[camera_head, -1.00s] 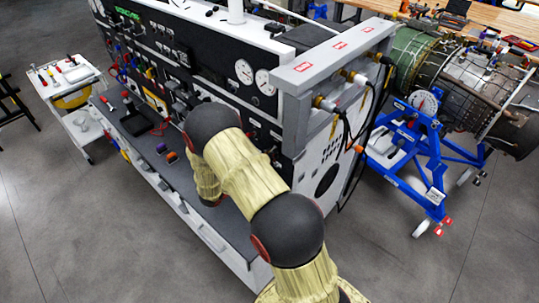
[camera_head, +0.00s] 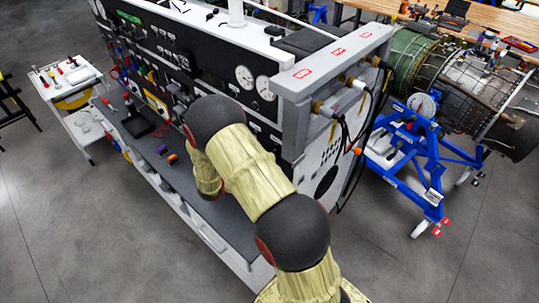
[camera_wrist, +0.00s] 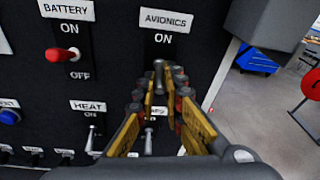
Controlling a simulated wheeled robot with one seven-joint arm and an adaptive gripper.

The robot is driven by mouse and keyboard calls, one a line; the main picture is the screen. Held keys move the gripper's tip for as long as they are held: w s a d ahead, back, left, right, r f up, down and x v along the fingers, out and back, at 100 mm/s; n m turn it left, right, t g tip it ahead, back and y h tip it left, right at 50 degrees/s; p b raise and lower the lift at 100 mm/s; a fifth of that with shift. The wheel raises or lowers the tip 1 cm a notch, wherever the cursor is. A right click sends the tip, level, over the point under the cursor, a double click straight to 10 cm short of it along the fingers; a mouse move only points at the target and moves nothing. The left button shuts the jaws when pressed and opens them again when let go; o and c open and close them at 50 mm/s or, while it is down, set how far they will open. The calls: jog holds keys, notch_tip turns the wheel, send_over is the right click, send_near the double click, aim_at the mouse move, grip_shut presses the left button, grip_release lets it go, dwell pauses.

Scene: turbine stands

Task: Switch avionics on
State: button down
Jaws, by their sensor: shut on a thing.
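The black panel of the turbine stand fills much of the wrist view. The avionics switch (camera_wrist: 158,68) is a small metal toggle lever under the white AVIONICS label (camera_wrist: 168,20) and the word ON. My gripper (camera_wrist: 161,80) is shut on this lever, with its yellow-sided fingers on either side of it. The lever's tip shows between the fingertips and points up toward ON. The OFF marking and the lever's base are hidden by the fingers. In the head view, my arm covers the gripper and this part of the panel.
Left of the avionics switch is the red-handled battery switch (camera_wrist: 60,55). A metal heat switch (camera_wrist: 92,135) is lower left. In the head view, a blue engine stand (camera_head: 425,165) stands right of the panel and a white trolley (camera_head: 75,90) stands left.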

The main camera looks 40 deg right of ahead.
notch_tip(320, 180, up, 2)
jog(key=y+p, duration=0.1)
jog(key=p, duration=0.1)
jog(key=y+p, duration=0.4)
jog(key=shift+r, duration=0.25)
jog(key=y+p, duration=0.2)
jog(key=p, duration=0.1)
jog(key=shift+d+r+p, duration=0.1)
jog(key=shift+r+p, duration=0.1)
jog(key=shift+p, duration=0.15)
jog(key=shift+f+y, duration=0.1)
jog(key=shift+y, duration=0.3)
jog(key=c, duration=1.9)
grip_release()
jog(key=v, duration=1.2)
jog(key=shift+w+f, duration=0.1)
jog(key=shift+w, duration=0.1)
